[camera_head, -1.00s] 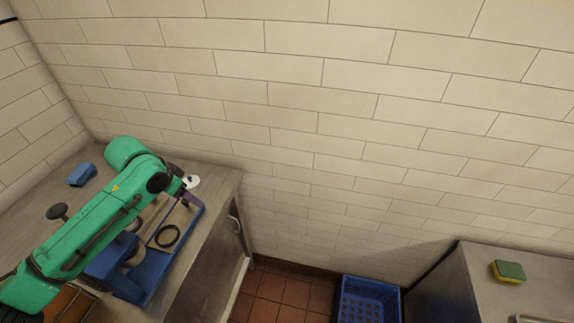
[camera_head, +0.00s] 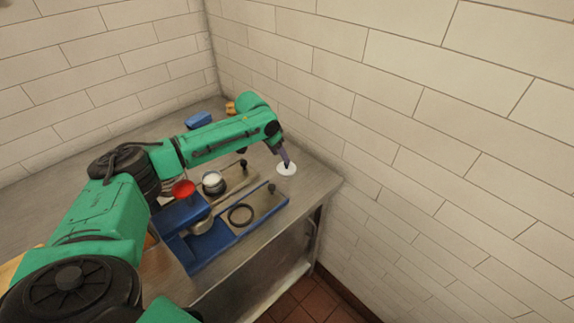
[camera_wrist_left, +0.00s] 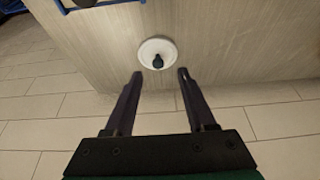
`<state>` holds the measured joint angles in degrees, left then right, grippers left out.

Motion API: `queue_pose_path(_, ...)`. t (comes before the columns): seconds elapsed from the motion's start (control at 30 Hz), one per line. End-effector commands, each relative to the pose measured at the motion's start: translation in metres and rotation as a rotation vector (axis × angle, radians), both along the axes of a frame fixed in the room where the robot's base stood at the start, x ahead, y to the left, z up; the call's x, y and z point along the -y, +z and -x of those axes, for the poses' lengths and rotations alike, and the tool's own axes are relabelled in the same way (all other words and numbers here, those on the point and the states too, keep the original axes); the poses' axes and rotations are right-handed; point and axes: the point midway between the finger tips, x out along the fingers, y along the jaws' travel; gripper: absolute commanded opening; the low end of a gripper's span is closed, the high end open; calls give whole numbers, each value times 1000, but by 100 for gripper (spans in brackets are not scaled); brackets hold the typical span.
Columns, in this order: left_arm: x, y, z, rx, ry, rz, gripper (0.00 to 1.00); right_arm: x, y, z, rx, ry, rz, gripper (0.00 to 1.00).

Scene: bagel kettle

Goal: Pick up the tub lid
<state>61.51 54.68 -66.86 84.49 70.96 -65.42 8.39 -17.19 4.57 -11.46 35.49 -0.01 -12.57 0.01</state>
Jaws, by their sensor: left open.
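The tub lid (camera_head: 287,168) is a small white disc lying on the steel counter near its right back edge, by the tiled wall. In the left wrist view the lid (camera_wrist_left: 157,53) shows a dark knob at its centre. My left gripper (camera_head: 287,162) is at the lid in the head view and partly covers it. In the left wrist view my left gripper (camera_wrist_left: 157,74) is open and empty, its two fingers pointing toward the lid, which lies just beyond the tips. My right gripper is not in view.
On the counter (camera_head: 312,190) a blue tray (camera_head: 215,243) holds a black ring (camera_head: 241,214) and metal pots. A red round thing (camera_head: 183,188) and a blue block (camera_head: 198,120) are nearby. The tiled wall (camera_head: 430,170) closes off the right side.

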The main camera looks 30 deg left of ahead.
Motion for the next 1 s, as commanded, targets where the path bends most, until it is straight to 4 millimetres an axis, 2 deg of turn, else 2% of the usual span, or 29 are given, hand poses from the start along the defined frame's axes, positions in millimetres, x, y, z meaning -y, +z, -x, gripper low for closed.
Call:
queue_pose_path(0.17, 8, -24, -12, -3, -1, -3, 56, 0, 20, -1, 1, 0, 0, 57)
queue_pose_path(0.2, 9, -34, -15, -3, -1, -1, 56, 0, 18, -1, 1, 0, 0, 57)
queue_pose_path(0.3, 10, -46, -19, -2, 0, -1, 56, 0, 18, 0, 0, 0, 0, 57)
queue_pose_path(0.5, 10, -48, -19, -1, -1, -2, 56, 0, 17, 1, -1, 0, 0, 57)
queue_pose_path(0.53, 10, -48, -19, -1, -1, -2, 48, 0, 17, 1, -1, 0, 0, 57)
queue_pose_path(0.6, 10, -48, -19, -1, -1, -2, 21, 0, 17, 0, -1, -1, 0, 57)
queue_pose_path(0.67, 10, -48, -19, -1, -1, -2, 0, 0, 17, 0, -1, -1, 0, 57)
queue_pose_path(1.0, 10, -48, -19, -1, -1, -2, 0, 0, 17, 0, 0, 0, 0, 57)
